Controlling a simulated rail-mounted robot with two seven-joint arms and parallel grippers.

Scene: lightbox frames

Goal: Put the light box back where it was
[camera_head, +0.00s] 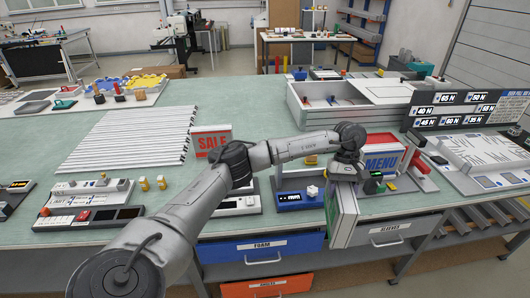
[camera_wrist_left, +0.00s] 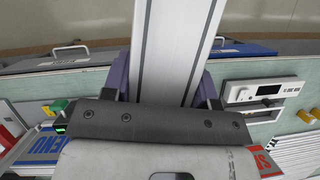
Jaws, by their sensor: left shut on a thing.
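My left gripper (camera_head: 345,172) is shut on a light box (camera_head: 345,219), a thin panel with grey-white edges and a green face seen nearly edge-on. It hangs upright over the table's front edge, in front of the drawers. In the left wrist view the light box's grooved pale edge (camera_wrist_left: 176,45) runs between the purple fingers of the gripper (camera_wrist_left: 168,88). A blue MENU light box (camera_head: 382,162) stands just right of the gripper, and a red SALE light box (camera_head: 211,138) stands left of the arm. My right gripper does not show.
A blue device with a white knob (camera_head: 300,197) sits left of the held box. White strips (camera_head: 130,140) lie on the green table (camera_head: 250,98). A white open case (camera_head: 345,104) and a number panel (camera_head: 455,108) stand behind. Blue FOAM (camera_head: 262,249) and grey SLEEVES drawers (camera_head: 385,231) are below.

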